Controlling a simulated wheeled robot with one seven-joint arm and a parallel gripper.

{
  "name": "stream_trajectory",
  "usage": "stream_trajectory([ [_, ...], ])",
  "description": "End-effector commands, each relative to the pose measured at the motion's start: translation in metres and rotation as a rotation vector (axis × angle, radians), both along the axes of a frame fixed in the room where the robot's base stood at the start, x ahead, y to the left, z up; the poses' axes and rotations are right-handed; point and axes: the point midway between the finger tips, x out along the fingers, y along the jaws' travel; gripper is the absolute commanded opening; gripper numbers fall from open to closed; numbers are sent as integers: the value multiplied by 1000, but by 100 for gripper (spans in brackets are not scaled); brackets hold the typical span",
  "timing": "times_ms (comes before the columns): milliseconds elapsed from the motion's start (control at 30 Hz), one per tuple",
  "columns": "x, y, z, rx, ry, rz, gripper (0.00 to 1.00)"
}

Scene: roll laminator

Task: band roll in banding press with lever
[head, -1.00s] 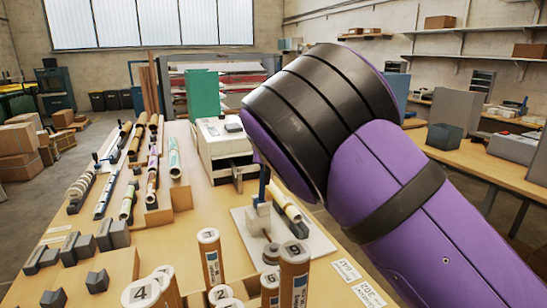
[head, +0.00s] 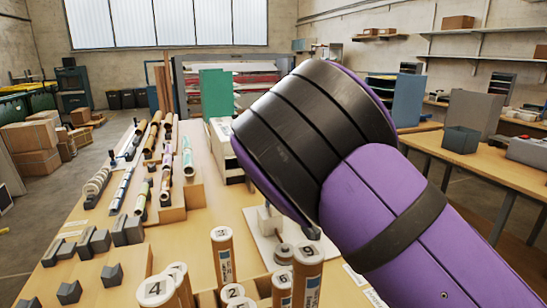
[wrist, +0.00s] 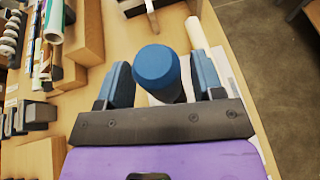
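The banding press shows in the head view as a pale base plate (head: 256,238) with a light grey block on it, partly covered by my arm. In the wrist view, the blue rounded end of the lever (wrist: 157,66) stands between the two blue fingers of my gripper (wrist: 160,80). Gaps show on both sides of it, so the gripper looks open around or just above it; the depth is hard to tell. A cream roll (wrist: 195,36) lies just right of the lever. My fingers and the lever are hidden behind my arm in the head view.
Numbered upright rolls (head: 222,255) stand at the front of the table. Dark grey blocks (head: 128,230) and racks of lying rolls (head: 166,165) are on the left. A green panel (head: 216,95) stands behind. Bare floor (wrist: 265,60) lies right of the table in the wrist view.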

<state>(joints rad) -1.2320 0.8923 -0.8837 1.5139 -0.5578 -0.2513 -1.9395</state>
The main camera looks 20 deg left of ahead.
Motion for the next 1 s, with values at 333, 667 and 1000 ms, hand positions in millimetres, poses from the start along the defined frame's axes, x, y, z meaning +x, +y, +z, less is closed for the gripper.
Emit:
stream_trajectory([
  [333, -11, -5, 5, -1, -1, -1, 61],
  [667, -60, -27, 27, -1, 1, 1, 61],
  [1000, -88, -41, 41, 0, 0, 1, 61],
])
